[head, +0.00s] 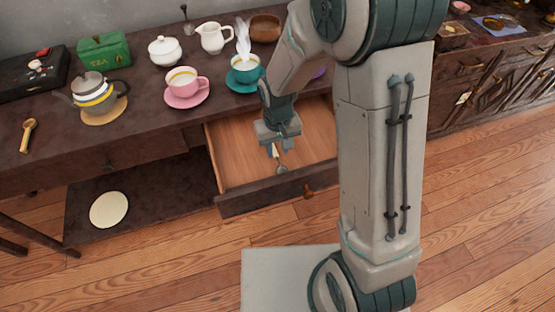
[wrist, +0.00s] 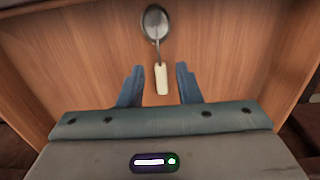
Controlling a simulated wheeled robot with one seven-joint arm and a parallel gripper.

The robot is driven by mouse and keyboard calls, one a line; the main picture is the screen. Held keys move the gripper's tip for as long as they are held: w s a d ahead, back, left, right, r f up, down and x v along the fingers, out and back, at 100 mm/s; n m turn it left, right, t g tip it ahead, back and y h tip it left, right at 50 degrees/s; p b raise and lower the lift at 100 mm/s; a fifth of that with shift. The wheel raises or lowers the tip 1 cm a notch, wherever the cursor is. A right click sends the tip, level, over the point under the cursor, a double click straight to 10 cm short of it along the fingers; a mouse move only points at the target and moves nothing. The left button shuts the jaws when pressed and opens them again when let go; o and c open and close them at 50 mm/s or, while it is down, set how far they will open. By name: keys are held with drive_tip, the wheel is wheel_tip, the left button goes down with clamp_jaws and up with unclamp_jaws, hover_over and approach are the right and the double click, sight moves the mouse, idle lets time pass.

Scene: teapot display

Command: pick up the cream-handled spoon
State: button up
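The cream-handled spoon (wrist: 161,78) lies in the open drawer, its grey bowl pointing away from my gripper in the wrist view. In the head view the spoon's bowl (head: 281,169) shows just below my gripper (head: 275,150), and part of the handle is hidden. My gripper (wrist: 160,86) is open, with its two fingers on either side of the cream handle. The fingers appear apart from the handle. I cannot tell how far above the drawer floor the fingertips are.
The open drawer (head: 232,170) has raised walls around my gripper. On the table above stand a pink cup (head: 183,86), a steaming teal cup (head: 245,70), a teapot (head: 92,92) and a green tea box (head: 104,50). A golden spoon (head: 28,134) lies at far left.

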sight(278, 160)
wheel_tip(278, 160, down, 5)
drive_tip(key=shift+d+r+b, duration=0.15)
drive_tip(key=shift+r+b, duration=0.05)
drive_tip(key=shift+b, duration=0.15)
clamp_jaws()
